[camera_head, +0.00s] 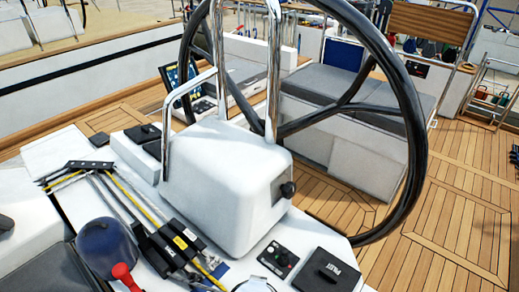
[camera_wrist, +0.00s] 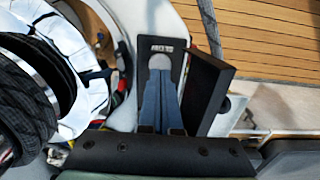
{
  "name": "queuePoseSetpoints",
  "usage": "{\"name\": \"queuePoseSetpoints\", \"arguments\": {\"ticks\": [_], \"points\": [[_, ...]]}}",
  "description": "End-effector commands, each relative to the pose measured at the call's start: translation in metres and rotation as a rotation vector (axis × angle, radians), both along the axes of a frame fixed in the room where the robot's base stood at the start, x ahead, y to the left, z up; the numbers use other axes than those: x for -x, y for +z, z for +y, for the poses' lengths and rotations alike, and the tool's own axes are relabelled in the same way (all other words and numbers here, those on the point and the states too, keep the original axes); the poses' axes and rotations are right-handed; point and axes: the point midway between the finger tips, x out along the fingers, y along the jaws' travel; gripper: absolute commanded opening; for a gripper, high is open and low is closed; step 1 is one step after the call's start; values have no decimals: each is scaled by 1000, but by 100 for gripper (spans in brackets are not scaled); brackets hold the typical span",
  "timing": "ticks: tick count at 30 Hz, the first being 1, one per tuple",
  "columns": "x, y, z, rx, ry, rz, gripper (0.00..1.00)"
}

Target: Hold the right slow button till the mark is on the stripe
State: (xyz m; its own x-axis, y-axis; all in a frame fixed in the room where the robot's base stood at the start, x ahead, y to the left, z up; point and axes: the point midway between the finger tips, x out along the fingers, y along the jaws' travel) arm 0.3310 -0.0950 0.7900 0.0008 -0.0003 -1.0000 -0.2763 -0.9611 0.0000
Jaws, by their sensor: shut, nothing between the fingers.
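My gripper (camera_wrist: 161,80) shows in the wrist view as two blue fingers, shut together with nothing between them. The fingertips overlap the lower part of a pale grey round button (camera_wrist: 160,62) on a narrow dark plate (camera_wrist: 124,64). Whether they press it or hover over it cannot be told. The plate's label is upside down and too small to read surely, so I cannot tell whether this is the right slow button. My gripper does not show in the head view. I cannot make out the mark or the stripe in either view.
A black box or flap (camera_wrist: 208,88) stands close right of my fingers. A dark ribbed drum (camera_wrist: 22,95) is at left.

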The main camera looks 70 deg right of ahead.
Motion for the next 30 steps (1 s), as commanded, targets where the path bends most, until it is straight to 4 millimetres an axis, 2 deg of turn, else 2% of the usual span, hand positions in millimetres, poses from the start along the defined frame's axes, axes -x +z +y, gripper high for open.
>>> {"name": "queuePoseSetpoints", "arguments": {"ticks": [1,5,7,17,30], "points": [[0,11,0,0,0,0,0],[0,13,0,0,0,0,0],[0,21,0,0,0,0,0],[0,67,0,-1,0,2,0],[0,67,0,0,0,1,0]]}}
